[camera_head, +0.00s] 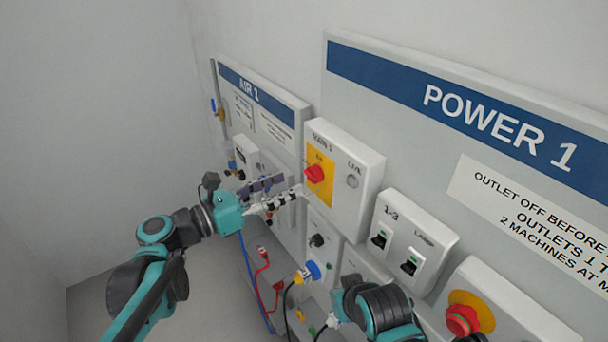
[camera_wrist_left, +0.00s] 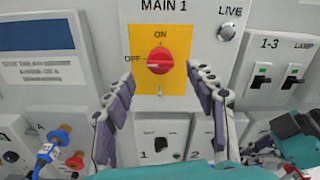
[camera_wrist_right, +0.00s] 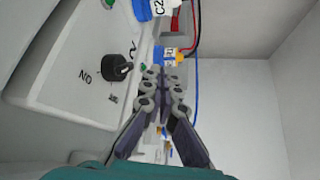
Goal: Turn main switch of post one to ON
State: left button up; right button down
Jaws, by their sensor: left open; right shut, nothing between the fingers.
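The main switch is a red rotary knob (camera_head: 314,174) on a yellow plate on the MAIN 1 box (camera_head: 356,155) of the POWER 1 panel. In the left wrist view the knob (camera_wrist_left: 160,61) lies level, along the OFF mark, with ON marked above it. My left gripper (camera_head: 296,194) is open just in front of the box. In the left wrist view its fingers (camera_wrist_left: 160,80) stand apart on either side of the yellow plate, with the knob centred between and beyond them. My right gripper (camera_wrist_right: 161,78) is shut and empty, low near a box with a black knob (camera_wrist_right: 117,68).
A box with two rocker switches (camera_head: 412,243) sits right of the main box, and a red emergency-stop button (camera_head: 462,320) is lower right. The AIR 1 panel (camera_head: 262,105) is at left. Plugs and cables, including a red cable (camera_head: 263,270), hang below.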

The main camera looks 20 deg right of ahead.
aim_at(307, 176)
pick_arm(q)
jog(key=x, duration=0.5)
jog(key=shift+w+d+f+b, duration=0.1)
jog(key=shift+w+b, duration=0.05)
jog(key=shift+b, duration=0.15)
jog(key=shift+d, duration=0.3)
jog(key=c, duration=1.1)
